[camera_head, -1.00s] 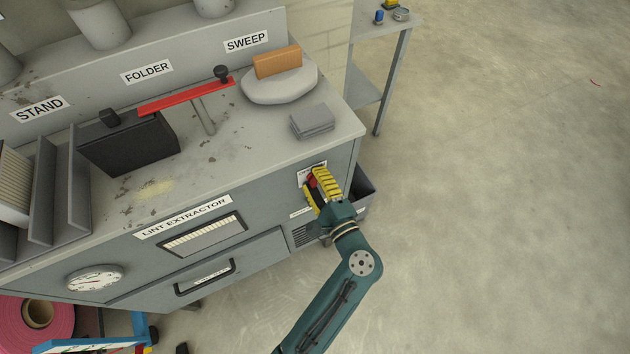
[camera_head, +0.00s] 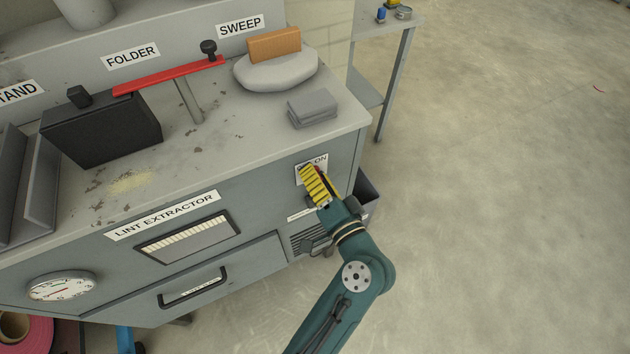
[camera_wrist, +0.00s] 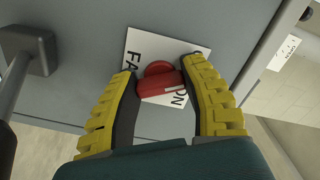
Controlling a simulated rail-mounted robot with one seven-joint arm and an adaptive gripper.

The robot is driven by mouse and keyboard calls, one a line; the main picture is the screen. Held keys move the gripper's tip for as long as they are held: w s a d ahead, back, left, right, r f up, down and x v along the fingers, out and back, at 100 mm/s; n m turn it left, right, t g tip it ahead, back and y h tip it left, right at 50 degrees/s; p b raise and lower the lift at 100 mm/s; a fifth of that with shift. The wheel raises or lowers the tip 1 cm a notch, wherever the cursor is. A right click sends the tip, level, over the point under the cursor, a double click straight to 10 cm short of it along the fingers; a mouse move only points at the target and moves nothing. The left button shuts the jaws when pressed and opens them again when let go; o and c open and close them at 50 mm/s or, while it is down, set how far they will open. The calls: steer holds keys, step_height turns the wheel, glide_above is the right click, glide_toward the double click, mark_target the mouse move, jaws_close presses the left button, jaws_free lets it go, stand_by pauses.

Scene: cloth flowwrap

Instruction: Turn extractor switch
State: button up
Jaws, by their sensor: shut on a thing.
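The extractor switch is a red knob (camera_wrist: 160,82) on the cabinet's front face, in front of a white label (camera_wrist: 142,50) with black letters, "ON" among them. The label also shows in the head view (camera_head: 318,162), near the cabinet's right corner. My gripper (camera_wrist: 165,85) has its yellow-and-black fingers on either side of the knob, shut on it. In the head view my gripper (camera_head: 314,180) hides most of the knob; only a little red shows. In the wrist view the knob's pale mark points towards the "ON" side.
A grey cabinet with a "LINT EXTRACTOR" label (camera_head: 162,214) carries a drawer handle (camera_head: 194,289) and a gauge (camera_head: 62,288). Grey folded cloths (camera_head: 313,109) lie on top near the right edge. A dark bin (camera_head: 368,195) stands beside the cabinet. Floor to the right is clear.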

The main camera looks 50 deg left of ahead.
steer(key=shift+f+n+b, duration=0.15)
steer(key=shift+n+b, duration=0.9)
steer(key=shift+n, duration=0.35)
steer(key=o, duration=1.2)
steer(key=v, duration=1.2)
